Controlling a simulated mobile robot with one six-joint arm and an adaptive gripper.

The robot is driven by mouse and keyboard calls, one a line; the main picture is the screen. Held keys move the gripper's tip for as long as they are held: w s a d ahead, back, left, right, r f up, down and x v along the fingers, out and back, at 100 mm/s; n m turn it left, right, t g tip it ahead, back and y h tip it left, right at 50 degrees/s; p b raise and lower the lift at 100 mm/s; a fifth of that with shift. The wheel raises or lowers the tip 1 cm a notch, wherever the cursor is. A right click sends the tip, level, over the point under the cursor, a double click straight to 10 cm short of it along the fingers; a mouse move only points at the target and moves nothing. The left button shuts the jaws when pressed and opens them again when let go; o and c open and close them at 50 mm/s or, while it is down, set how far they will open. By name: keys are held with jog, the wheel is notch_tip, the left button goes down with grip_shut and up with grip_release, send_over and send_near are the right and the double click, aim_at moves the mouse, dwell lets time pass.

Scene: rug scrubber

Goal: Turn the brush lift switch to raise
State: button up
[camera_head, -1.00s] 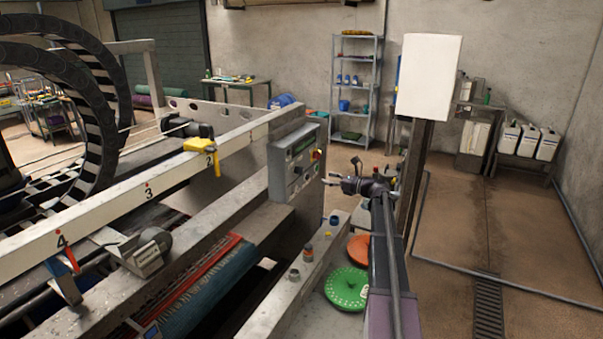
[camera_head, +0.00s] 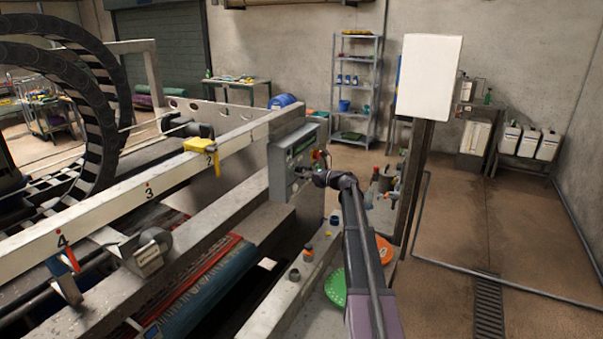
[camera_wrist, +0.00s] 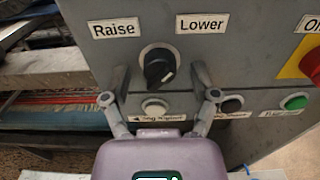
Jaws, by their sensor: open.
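The brush lift switch (camera_wrist: 159,67) is a black knob on a pale round collar, below the "Raise" (camera_wrist: 113,28) and "Lower" (camera_wrist: 202,23) labels in the wrist view. A pale mark shows at its lower right; I cannot tell which setting it is on. My gripper (camera_wrist: 160,82) is open, one finger left and one right of the knob in the picture, with nothing between them but the view of the knob. Contact is not visible. In the head view my gripper (camera_head: 305,172) is at the grey control panel (camera_head: 280,163), and the knob is hidden.
A white button (camera_wrist: 154,107) is below the knob, with a black button (camera_wrist: 231,104) and a green button (camera_wrist: 294,102) to the right. A red switch on yellow (camera_wrist: 312,66) is at the right edge. A white board on a post (camera_head: 428,78) stands right of my arm.

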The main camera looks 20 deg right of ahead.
grip_shut()
